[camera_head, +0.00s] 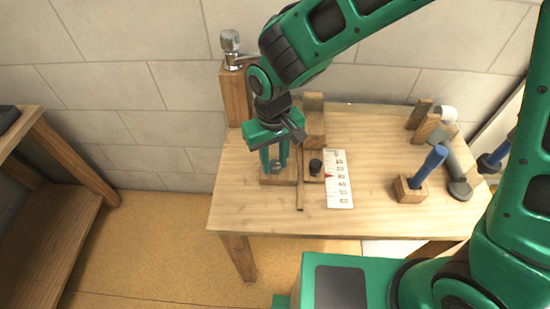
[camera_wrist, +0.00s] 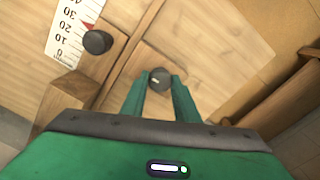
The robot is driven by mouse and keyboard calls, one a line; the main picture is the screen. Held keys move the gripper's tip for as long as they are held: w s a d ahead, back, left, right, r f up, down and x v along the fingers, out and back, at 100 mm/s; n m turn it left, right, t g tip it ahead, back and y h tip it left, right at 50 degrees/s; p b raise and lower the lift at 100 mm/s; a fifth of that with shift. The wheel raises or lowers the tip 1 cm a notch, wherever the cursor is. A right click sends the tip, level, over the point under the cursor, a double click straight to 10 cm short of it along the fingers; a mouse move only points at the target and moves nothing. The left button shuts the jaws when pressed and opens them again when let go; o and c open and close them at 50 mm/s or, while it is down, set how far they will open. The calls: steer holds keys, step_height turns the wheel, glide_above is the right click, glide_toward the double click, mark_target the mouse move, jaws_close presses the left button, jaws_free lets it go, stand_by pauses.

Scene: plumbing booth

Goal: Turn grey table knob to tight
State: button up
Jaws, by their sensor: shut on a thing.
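The grey table knob (camera_wrist: 160,79) sits on a square wooden block on the table, with a small light mark on its top. It also shows in the head view (camera_head: 276,165), partly covered by the fingers. My gripper (camera_wrist: 160,92) points down over it, its two green fingers on either side of the knob and shut on it. In the head view my gripper (camera_head: 275,160) is at the left part of the table (camera_head: 260,213). The knob's tight mark cannot be made out.
A black knob (camera_head: 316,166) with a red pointer and a numbered scale card (camera_head: 339,180) lie just right. A wooden strip (camera_head: 300,185) runs between. A tap (camera_head: 231,45) stands on a post behind. A blue-handled tool (camera_head: 430,165) and grey pipe (camera_head: 457,170) are at the right.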

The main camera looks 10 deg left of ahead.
mark_target(274, 163)
steer(key=shift+w, duration=0.3)
steer(key=o, duration=0.9)
steer(key=shift+o, duration=0.8)
steer(key=shift+s, duration=0.15)
step_height(274, 163, up, 11)
steer(key=shift+f, duration=0.15)
